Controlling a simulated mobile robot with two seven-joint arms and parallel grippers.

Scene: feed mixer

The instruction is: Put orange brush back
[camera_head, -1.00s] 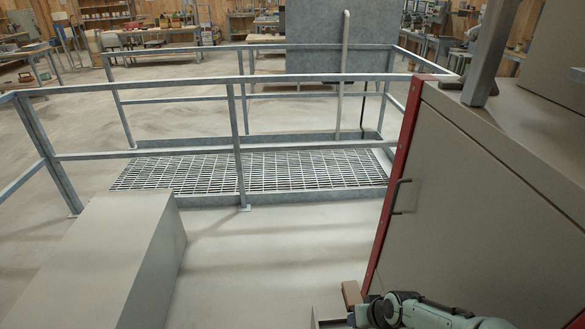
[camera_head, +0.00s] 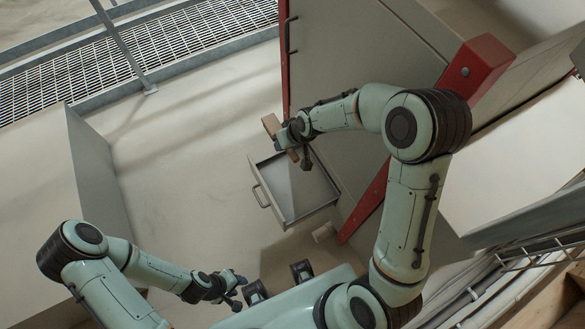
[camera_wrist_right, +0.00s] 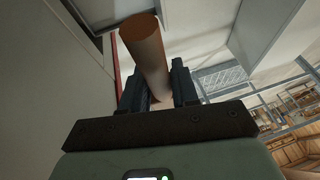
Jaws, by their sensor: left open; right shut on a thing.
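My right gripper (camera_head: 292,142) is shut on the brush (camera_head: 270,125), whose brownish block end sticks out to the upper left in the head view. In the right wrist view the brush (camera_wrist_right: 145,50) is a round, tan cylinder with an orange-brown end, between the two dark fingers of the right gripper (camera_wrist_right: 157,92). The gripper covers part of it. The brush is in the air over the far edge of an open drawer (camera_head: 262,192). My left gripper (camera_head: 238,291) is open and empty, low in the head view, well apart from the drawer.
The drawer sticks out from a grey cabinet (camera_head: 350,70) with red edges; its visible inside looks empty. A grating with railing (camera_head: 130,65) lies behind. The floor between box and drawer is clear.

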